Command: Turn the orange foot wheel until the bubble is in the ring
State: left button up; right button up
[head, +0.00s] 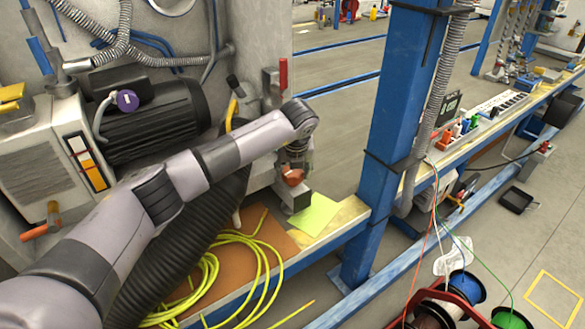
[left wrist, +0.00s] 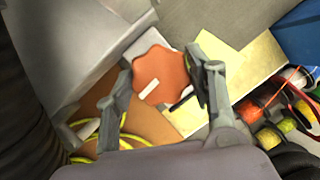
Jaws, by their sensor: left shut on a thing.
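The orange foot wheel (head: 292,177) sits low at the corner of the grey machine, above a small grey block. In the left wrist view the wheel (left wrist: 160,70) has a scalloped edge and a short white mark near its lower rim. My left gripper (left wrist: 160,62) is shut on the wheel from above, one finger on each side of its rim. In the head view my left gripper (head: 296,155) is partly hidden by my own arm. I cannot make out a bubble or a ring in either view. My right gripper is not in view.
A pale yellow sheet (head: 313,215) lies right of the wheel on the bench edge. Yellow cable (head: 255,243) lies coiled in front on a brown board. A blue post (head: 400,90) stands to the right. A red-handled lever (head: 283,75) rises behind my wrist.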

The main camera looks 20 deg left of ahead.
pick_arm(q)
jog(key=shift+w+d+n+y, duration=0.1)
jog(key=shift+n+y, duration=0.4)
jog(key=shift+n, duration=0.7)
jog(key=shift+n+g, duration=0.3)
jog(key=shift+n, duration=0.5)
jog(key=shift+n+y, duration=0.3)
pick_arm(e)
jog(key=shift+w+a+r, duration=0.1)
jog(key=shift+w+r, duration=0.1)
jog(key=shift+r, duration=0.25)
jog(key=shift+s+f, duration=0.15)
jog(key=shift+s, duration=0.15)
pick_arm(q)
jog(key=o, duration=1.1)
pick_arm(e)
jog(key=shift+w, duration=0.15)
pick_arm(q)
jog(key=shift+o, duration=0.2)
jog(key=shift+r, duration=0.1)
